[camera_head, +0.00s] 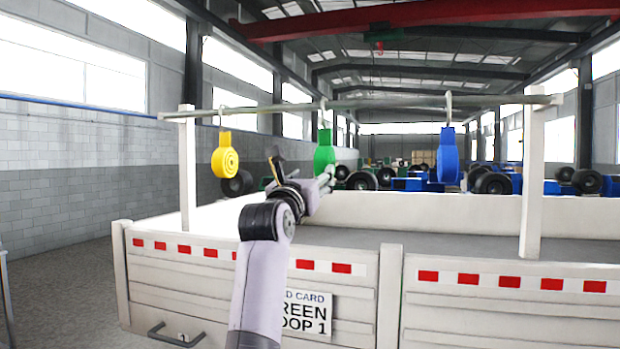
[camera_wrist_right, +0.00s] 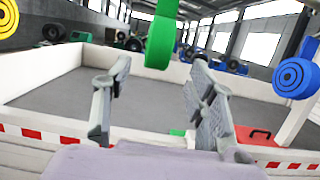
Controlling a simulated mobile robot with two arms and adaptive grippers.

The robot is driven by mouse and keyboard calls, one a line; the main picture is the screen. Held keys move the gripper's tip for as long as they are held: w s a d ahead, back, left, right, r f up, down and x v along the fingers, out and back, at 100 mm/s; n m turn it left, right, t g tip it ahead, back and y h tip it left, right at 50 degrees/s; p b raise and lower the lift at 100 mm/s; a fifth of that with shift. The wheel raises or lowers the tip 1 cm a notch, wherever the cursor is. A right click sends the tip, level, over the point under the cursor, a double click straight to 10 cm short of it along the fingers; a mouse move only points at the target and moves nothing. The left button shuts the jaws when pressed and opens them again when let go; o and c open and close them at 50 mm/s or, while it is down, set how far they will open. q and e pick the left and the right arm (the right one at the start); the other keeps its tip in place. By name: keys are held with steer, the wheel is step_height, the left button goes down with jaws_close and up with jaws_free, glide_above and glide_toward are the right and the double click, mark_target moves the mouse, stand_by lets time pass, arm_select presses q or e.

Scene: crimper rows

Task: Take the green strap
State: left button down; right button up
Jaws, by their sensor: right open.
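The green strap (camera_head: 324,153) hangs from a hook on the rail, between the yellow and blue ones. In the right wrist view the green strap (camera_wrist_right: 160,40) shows ahead at the top, roughly centred between the fingers, with its upper part cut off. My right gripper (camera_head: 303,163) is raised just in front of and below the green strap. In the wrist view the right gripper (camera_wrist_right: 160,72) is open with nothing between its fingers. Whether a finger touches the strap, I cannot tell. My left gripper is not in view.
A yellow strap (camera_head: 225,156) and a blue strap (camera_head: 448,155) hang on either side. The rail (camera_head: 380,103) rests on white posts above a truck bed (camera_head: 470,247). A card (camera_head: 304,313) reads partly "REEN OOP 1". A red object (camera_wrist_right: 258,135) lies in the bed.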

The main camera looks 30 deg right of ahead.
mark_target(322, 151)
steer(key=p+x, duration=0.5)
steer(key=x, duration=0.3)
steer(key=shift+w+d+r+p, duration=0.2)
steer(key=shift+w+d+p, duration=0.05)
steer(key=shift+w+p, duration=0.1)
steer(key=shift+w+d+p, duration=0.5)
steer(key=shift+w+d, duration=0.1)
steer(key=shift+d, duration=0.15)
steer(key=shift+c, duration=0.2)
jaws_close()
steer(key=shift+r, duration=0.1)
steer(key=shift+r, duration=0.15)
steer(key=shift+r+p, duration=1.3)
steer(key=shift+r, duration=0.25)
